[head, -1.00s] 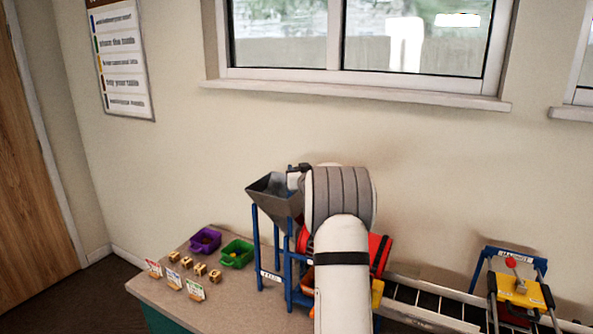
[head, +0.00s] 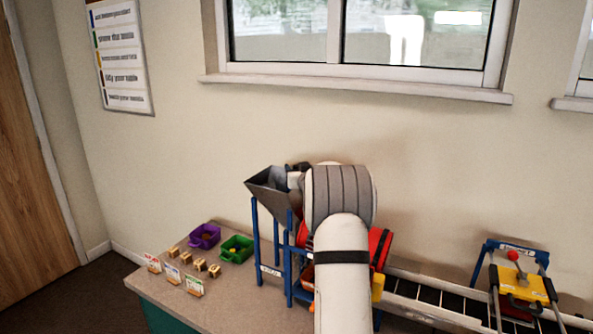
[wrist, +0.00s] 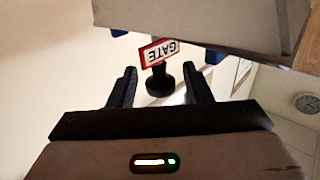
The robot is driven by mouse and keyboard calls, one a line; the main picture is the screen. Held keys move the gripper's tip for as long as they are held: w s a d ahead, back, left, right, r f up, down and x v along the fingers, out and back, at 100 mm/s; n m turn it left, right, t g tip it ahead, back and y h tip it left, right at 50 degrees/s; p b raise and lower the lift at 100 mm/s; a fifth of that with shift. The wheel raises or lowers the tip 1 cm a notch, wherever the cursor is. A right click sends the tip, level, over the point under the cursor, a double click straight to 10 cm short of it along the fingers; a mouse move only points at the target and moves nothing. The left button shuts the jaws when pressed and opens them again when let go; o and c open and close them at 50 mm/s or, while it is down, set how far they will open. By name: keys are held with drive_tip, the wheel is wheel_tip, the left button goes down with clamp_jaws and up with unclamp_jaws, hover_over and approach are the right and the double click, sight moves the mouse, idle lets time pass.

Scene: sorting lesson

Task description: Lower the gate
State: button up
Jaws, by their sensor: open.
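In the wrist view, a red-and-white sign reading GATE (wrist: 160,51), seen upside down, stands with a dark round knob (wrist: 160,80). My gripper (wrist: 159,72) is open, with one dark finger on each side of the knob. Gaps show between the knob and both fingers. In the head view, my gripper is mostly hidden behind my arm, close to the grey hopper (head: 268,188) on its blue frame (head: 256,235). The gate sign and knob cannot be made out there.
The table (head: 228,305) holds a purple bin (head: 204,237), a green bin (head: 236,250), several small wooden blocks and cards at left. A red drum (head: 380,248) is partly behind my arm. A conveyor (head: 425,303) runs right to a yellow-topped station (head: 523,288).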

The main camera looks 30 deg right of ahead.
drive_tip(key=b+v, duration=0.2)
drive_tip(key=v, duration=0.5)
drive_tip(key=shift+s, duration=0.3)
drive_tip(key=shift+a, duration=0.1)
drive_tip(key=s+a+f+g, duration=0.1)
drive_tip(key=s+a+g, duration=0.7)
drive_tip(key=a, duration=0.9)
drive_tip(key=s+a+f+n+g+y, duration=0.1)
drive_tip(key=s+a+f+g, duration=0.1)
drive_tip(key=s+a, duration=0.4)
drive_tip(key=s+a+f+n+g+y, duration=0.1)
drive_tip(key=s+a+f, duration=0.3)
drive_tip(key=s, duration=1)
drive_tip(key=s+a+f+n+g+y, duration=0.1)
drive_tip(key=s+a+f+g+y, duration=0.1)
drive_tip(key=s+a, duration=0.6)
drive_tip(key=s+f+g, duration=0.1)
drive_tip(key=s, duration=0.1)
drive_tip(key=shift+s+f+y, duration=0.25)
drive_tip(key=shift+s+y, duration=0.05)
drive_tip(key=shift+s, duration=0.1)
